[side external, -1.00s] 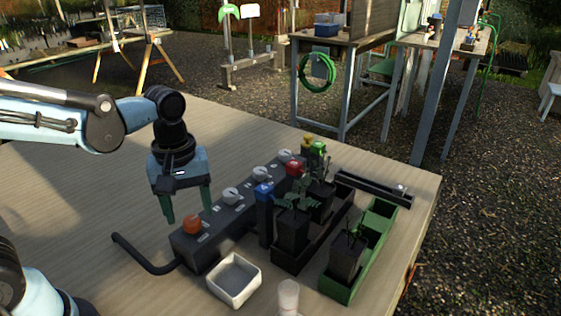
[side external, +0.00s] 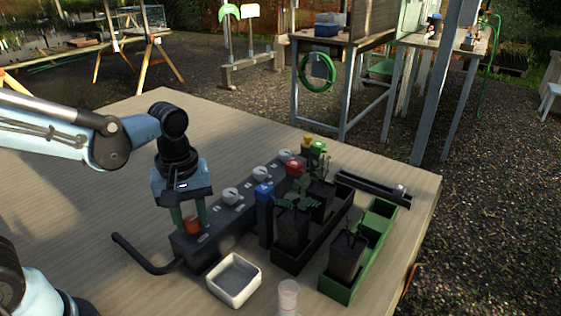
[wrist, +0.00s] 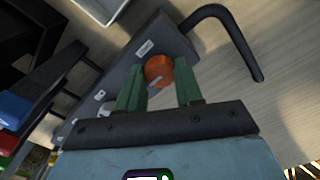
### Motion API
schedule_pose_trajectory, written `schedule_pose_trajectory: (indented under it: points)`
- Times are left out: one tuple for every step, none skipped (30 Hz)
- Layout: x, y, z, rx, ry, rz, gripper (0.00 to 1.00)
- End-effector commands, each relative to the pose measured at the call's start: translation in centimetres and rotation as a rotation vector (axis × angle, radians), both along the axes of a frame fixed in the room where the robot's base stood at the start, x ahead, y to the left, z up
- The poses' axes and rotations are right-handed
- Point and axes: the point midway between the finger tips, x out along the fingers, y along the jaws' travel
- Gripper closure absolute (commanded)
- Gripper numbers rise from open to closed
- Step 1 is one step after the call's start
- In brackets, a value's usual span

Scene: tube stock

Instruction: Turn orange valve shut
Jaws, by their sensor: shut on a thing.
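The orange valve (side external: 193,225) is a round knob on top of the near left end of a long dark manifold box (side external: 213,241). It also shows in the wrist view (wrist: 159,70), with a small pale mark on its edge. My gripper (side external: 191,226) points down over that end of the box, its two green fingers on either side of the orange knob and shut on it. In the wrist view the fingers (wrist: 160,88) reach up to the knob from left and right. The fingers partly hide the knob in the side view.
White knobs (side external: 231,195) line the same box behind the orange one. Blue (side external: 263,190), red (side external: 294,168), green and yellow tops stand to the right. A black tray and a green tray (side external: 341,289) hold potted plants. A white square dish (side external: 234,281) and a black bent pipe (side external: 146,261) are close by. The table's left side is clear.

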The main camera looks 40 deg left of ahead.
Motion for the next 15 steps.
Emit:
schedule_pose_trajectory:
  points:
    - [0.0, 0.0, 0.01, 0.0, 0.0, 0.0, 0.95]
    - [0.0, 0.0, 0.01, 0.0, 0.0, 0.0, 0.95]
    - [0.0, 0.0, 0.01, 0.0, 0.0, -0.001, 0.95]
    - [0.0, 0.0, 0.02, 0.0, 0.0, -0.003, 0.95]
    - [0.0, 0.0, 0.02, 0.0, 0.0, -0.005, 0.95]
    - [0.0, 0.0, 0.02, 0.0, 0.0, -0.01, 0.95]
    - [0.0, 0.0, 0.02, 0.0, 0.0, -0.015, 0.95]
    - [0.0, 0.0, 0.02, 0.0, 0.0, -0.021, 0.95]
    - [0.0, 0.0, 0.03, 0.0, 0.0, -0.032, 0.95]
    - [-0.01, 0.01, 0.03, 0.0, 0.0, -0.043, 0.95]
    - [0.0, 0.01, 0.03, 0.0, 0.0, -0.055, 0.95]
    - [0.0, 0.01, 0.04, 0.0, 0.001, -0.073, 0.95]
    - [0.0, 0.01, 0.04, 0.0, 0.001, -0.089, 0.95]
    - [0.0, 0.01, 0.05, 0.0, 0.001, -0.107, 0.95]
    - [0.0, 0.01, 0.06, 0.0, 0.001, -0.132, 0.95]
